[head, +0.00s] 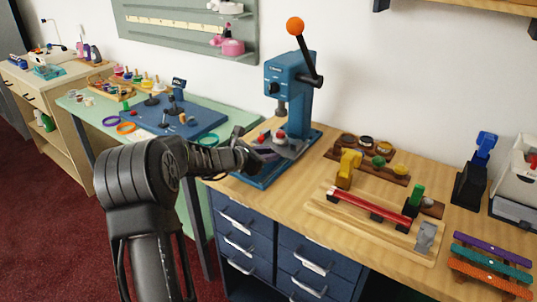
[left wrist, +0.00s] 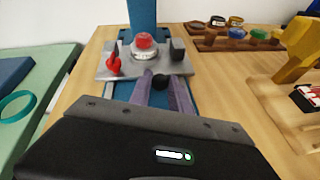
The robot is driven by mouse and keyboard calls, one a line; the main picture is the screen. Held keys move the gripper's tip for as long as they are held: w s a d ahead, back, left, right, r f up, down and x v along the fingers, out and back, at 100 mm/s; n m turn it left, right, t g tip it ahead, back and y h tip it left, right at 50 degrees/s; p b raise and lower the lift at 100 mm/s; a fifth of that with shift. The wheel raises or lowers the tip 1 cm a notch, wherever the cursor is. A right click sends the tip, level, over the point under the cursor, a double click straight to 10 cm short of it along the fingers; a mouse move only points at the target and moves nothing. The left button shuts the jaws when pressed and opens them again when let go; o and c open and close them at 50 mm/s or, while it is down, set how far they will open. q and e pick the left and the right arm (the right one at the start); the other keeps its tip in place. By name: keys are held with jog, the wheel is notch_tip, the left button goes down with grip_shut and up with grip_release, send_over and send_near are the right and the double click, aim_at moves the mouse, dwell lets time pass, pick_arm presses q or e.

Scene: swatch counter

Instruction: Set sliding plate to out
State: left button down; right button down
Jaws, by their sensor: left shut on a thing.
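The blue press (head: 287,85) stands on the wooden counter, its lever with an orange ball (head: 295,25) raised. The grey sliding plate (head: 297,146) lies on the press's blue base; it also shows in the left wrist view (left wrist: 118,72). On the plate are a clear round holder with a red top (left wrist: 145,41), a small red piece (left wrist: 113,64) and a dark block (left wrist: 177,49). My left gripper (head: 262,155) is at the plate's front edge, its fingers shut on the black knob (left wrist: 160,82). My right gripper is not in view.
Right of the press are a wooden rack of small pots (head: 367,157) and a wooden board with a red bar (head: 370,204). Coloured strips (head: 490,265) lie at far right. A green table (head: 88,104) with a blue board (head: 180,121) stands left.

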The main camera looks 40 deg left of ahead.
pick_arm(q)
jog(key=shift+s+a+f, duration=0.1)
jog(key=shift+s, duration=0.35)
jog(key=s+b, duration=0.3)
jog(key=s, duration=0.8)
jog(key=shift+s+d, duration=0.15)
jog(key=shift+d, duration=0.05)
jog(key=c, duration=1.7)
grip_release()
jog(key=o, duration=0.3)
jog(key=shift+s, duration=0.2)
jog(key=shift+o, duration=0.8)
jog(key=shift+w, duration=0.1)
